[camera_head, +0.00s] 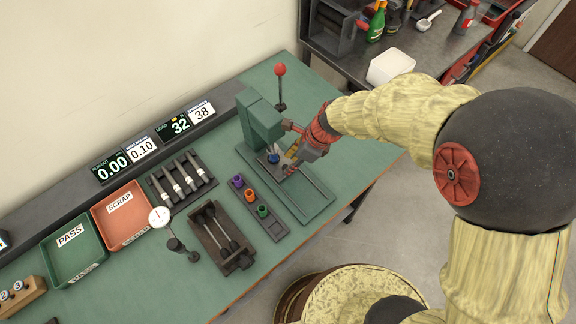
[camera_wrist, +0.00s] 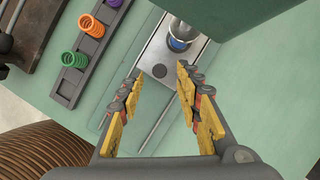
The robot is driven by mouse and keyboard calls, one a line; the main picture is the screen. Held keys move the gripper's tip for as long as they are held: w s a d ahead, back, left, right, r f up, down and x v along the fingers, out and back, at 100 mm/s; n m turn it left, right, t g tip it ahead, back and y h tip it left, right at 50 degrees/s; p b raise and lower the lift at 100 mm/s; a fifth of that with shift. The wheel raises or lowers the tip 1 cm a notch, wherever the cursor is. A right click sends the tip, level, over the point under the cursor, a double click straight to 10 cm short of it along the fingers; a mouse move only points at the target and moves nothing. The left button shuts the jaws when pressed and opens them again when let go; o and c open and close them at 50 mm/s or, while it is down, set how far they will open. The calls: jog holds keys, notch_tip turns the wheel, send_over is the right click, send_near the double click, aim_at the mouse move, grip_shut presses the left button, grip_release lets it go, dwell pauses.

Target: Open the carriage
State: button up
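A green press-like machine (camera_head: 261,121) stands on the green bench in the head view. The dark spot shows between the fingertips. I cannot tell whether either finger touches the plate. In the head view my gripper (camera_head: 291,166) partly hides the plate.
A grey holder with purple, orange and green springs (camera_head: 263,211) lies left of the machine. A red-knobbed lever (camera_head: 280,70) rises behind it. A dark tray of rods (camera_head: 217,240), a dial gauge (camera_head: 160,217) and the SCRAP tray (camera_head: 146,232) are further left.

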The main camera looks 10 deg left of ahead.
jog(key=shift+b+x, duration=0.3)
jog(key=shift+x, duration=1.1)
jog(key=shift+c, duration=0.9)
grip_shut()
